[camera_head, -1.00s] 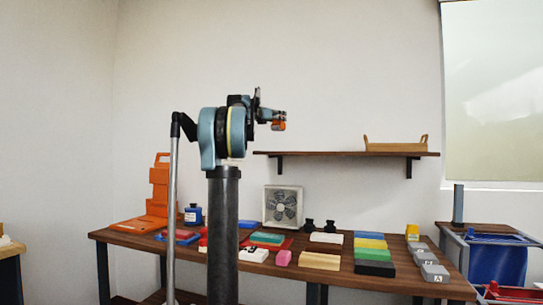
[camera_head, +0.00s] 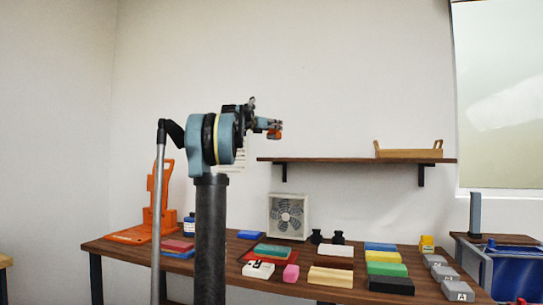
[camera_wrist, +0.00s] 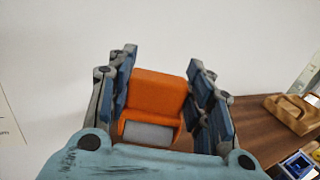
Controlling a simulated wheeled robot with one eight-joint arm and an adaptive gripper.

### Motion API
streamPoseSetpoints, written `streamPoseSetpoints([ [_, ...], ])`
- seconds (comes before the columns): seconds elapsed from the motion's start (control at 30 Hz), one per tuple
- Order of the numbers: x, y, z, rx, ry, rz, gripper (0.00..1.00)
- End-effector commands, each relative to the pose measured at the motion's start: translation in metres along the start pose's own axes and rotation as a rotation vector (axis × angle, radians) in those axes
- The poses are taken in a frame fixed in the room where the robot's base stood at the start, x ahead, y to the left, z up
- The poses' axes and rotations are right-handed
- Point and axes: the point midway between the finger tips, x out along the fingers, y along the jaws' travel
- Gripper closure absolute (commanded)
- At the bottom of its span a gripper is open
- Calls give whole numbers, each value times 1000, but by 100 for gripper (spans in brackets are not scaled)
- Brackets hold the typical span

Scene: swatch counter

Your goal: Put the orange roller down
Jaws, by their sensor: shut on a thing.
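The orange roller (camera_wrist: 158,95) is between the blue-padded fingers of my gripper (camera_wrist: 160,100) in the wrist view, with a grey part at its near end. In the head view my gripper (camera_head: 268,125) is shut on the orange roller (camera_head: 274,135), raised in the air well above the table and near the left end of the wall shelf. The roller's far side is hidden.
The wooden table (camera_head: 330,293) holds several coloured blocks, a small fan (camera_head: 288,216) and an orange stand (camera_head: 160,205) at the left. The wall shelf (camera_head: 340,160) carries a wooden tray (camera_head: 408,154) at its right; its left part looks bare.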

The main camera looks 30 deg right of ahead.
Motion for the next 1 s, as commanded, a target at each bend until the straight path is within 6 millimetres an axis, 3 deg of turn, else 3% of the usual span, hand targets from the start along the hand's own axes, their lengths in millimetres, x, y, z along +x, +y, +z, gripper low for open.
streamPoseSetpoints([
  [0.2,0,-2,-35,0,0,-2,96],
  [0.47,0,-2,-52,0,0,-2,96],
  [0.7,0,-1,-83,0,0,-1,96],
  [1.0,0,-1,-87,0,0,-1,96],
])
